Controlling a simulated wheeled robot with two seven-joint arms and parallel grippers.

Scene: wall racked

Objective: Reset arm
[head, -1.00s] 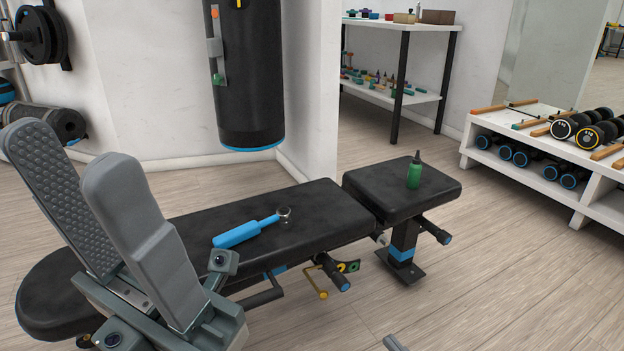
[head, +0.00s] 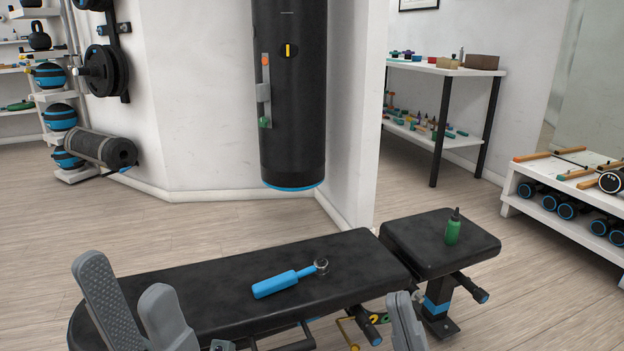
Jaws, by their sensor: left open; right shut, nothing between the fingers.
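My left gripper (head: 130,312) is at the lower left of the head view, in front of the left end of the black bench. Its two grey fingers stand apart with nothing between them. My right gripper (head: 406,322) is at the bottom edge, in front of the bench near the gap between its pads. Its fingers are together and hold nothing. The rest of both arms is out of view.
The black weight bench (head: 215,270) bears a blue-handled tool (head: 285,281) and a green bottle (head: 453,228). A punching bag (head: 292,100) hangs behind it. A white shelf (head: 445,68) and a dumbbell rack (head: 560,222) stand to the right. Floor between is clear.

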